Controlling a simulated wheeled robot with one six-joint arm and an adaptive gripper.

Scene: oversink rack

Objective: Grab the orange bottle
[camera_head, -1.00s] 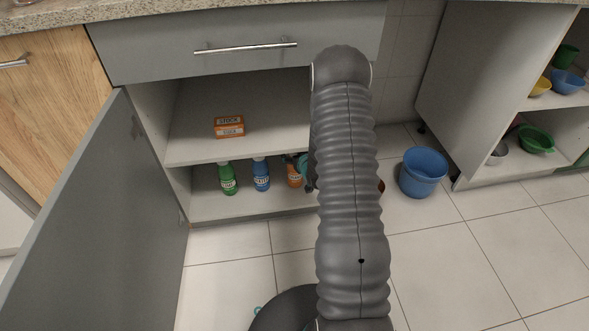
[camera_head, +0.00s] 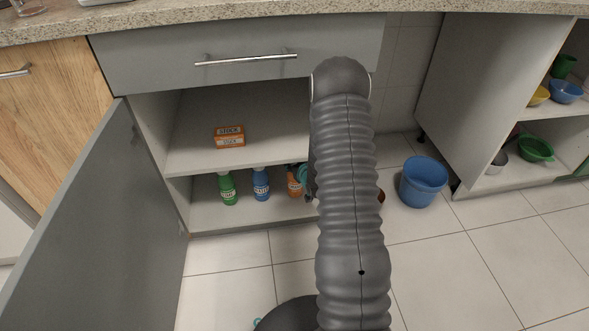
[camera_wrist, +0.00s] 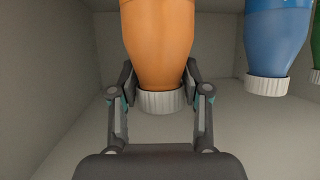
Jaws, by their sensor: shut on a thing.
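The orange bottle (camera_head: 295,182) stands on the lower shelf of the open cabinet, partly hidden by my arm in the head view. In the wrist view the orange bottle (camera_wrist: 158,38) fills the upper middle, its white ribbed cap (camera_wrist: 161,101) toward the bottom of the picture. My gripper (camera_wrist: 160,78) has one finger on each side of the bottle near its cap end and is shut on it. In the head view my gripper is mostly hidden behind my arm.
A blue bottle (camera_head: 261,184) and a green bottle (camera_head: 228,188) stand left of the orange one. An orange box (camera_head: 230,137) sits on the shelf above. The open cabinet door (camera_head: 75,225) is at left. A blue bucket (camera_head: 423,183) stands on the floor at right.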

